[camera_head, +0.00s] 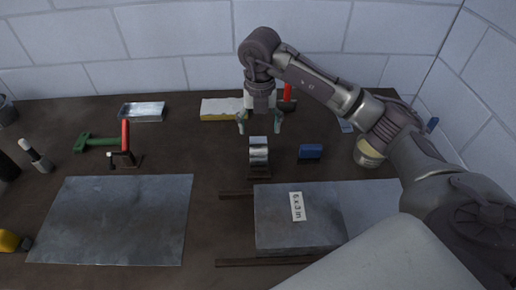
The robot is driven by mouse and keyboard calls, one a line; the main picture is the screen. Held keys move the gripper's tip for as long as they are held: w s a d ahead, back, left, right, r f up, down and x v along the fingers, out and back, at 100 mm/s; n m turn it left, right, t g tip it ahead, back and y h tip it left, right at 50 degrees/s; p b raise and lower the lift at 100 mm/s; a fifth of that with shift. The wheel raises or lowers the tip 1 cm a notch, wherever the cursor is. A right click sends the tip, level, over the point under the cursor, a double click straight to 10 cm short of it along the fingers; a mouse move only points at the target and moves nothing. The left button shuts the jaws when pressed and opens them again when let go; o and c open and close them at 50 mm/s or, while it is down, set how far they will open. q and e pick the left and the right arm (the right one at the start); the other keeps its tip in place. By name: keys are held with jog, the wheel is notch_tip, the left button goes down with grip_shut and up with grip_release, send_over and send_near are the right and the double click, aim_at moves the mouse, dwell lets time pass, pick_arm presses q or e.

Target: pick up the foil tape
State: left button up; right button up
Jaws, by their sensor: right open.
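The foil tape (259,154) appears to be the shiny silver roll standing on a small dark base near the middle of the table. My right gripper (259,124) is above and slightly behind it, pointing down. Its two fingers are spread apart with nothing between them. The fingertips look close to the roll's top but apart from it. My left gripper is out of view.
Sheet metal (115,218) lies at the front left, and a metal block labelled "6 x 3 in" (275,225) lies at the front centre. A blue block (310,152) is right of the roll. A green-handled tool (98,142) and a silver tray (142,111) are left.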

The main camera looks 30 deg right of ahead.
aim_at(259, 141)
notch_tip(259, 141, down, 4)
jog(key=shift+w+d+f+p, duration=0.1)
jog(key=shift+f+p, duration=0.15)
jog(key=shift+p, duration=0.05)
jog(key=shift+f, duration=0.25)
jog(key=f, duration=0.1)
jog(key=f+p, duration=0.1)
jog(key=f, duration=0.1)
jog(key=f+p, duration=0.1)
jog(key=shift+a+f, duration=0.2)
jog(key=shift+a, duration=0.05)
jog(key=shift+f, duration=0.15)
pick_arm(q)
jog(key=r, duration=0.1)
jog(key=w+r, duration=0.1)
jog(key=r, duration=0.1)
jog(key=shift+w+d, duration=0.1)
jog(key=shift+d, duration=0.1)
pick_arm(e)
jog(key=c, duration=1.4)
